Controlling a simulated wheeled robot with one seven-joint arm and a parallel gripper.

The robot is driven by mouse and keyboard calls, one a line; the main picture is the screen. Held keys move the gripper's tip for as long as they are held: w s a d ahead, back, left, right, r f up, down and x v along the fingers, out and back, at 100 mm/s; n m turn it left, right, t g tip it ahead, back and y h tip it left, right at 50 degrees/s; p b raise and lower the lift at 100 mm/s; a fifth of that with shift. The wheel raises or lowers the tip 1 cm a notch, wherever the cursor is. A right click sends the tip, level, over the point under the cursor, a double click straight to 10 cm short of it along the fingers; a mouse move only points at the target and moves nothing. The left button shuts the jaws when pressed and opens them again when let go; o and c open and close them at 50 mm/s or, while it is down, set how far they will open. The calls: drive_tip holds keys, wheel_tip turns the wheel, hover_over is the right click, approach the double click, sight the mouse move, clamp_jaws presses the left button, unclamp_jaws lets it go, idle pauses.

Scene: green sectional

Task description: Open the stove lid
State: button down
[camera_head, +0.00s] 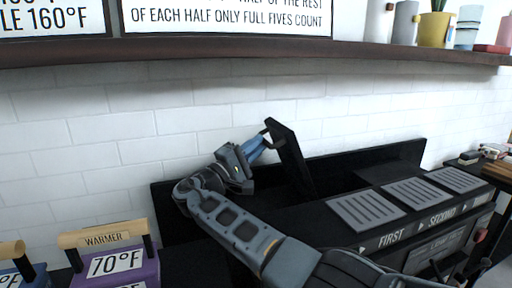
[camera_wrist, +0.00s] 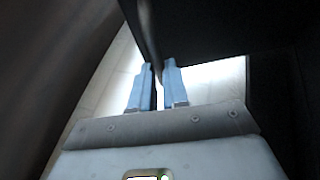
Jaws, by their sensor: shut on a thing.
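The stove (camera_head: 345,238) is a long black unit with grey slotted plates on its top, and its front edge carries labels such as FIRST and SECOND. The stove lid (camera_head: 292,160) is a black panel standing steeply up from the stove's left part, leaning a little to the left at its top. My gripper (camera_head: 266,138) reaches it from the left, near its upper edge. Its blue fingers are closed on the lid's handle (camera_head: 273,131). In the wrist view the fingertips (camera_wrist: 160,66) meet the dark lid (camera_wrist: 215,25). The exact grip is partly hidden there.
A purple box (camera_head: 117,265) labelled 70°F with a wooden handle marked WARMER stands at the lower left. A white tiled wall (camera_head: 110,120) is close behind. A dark shelf (camera_head: 250,51) with several pots runs above. Small items lie at the right.

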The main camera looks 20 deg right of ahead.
drive_tip(key=c, duration=1.1)
unclamp_jaws()
drive_tip(key=shift+d+f, duration=0.5)
drive_tip(key=shift+f, duration=0.1)
drive_tip(key=shift+r, duration=0.15)
drive_tip(key=shift+a+r, duration=0.1)
drive_tip(key=shift+a, duration=0.1)
drive_tip(key=shift+v, duration=3.85)
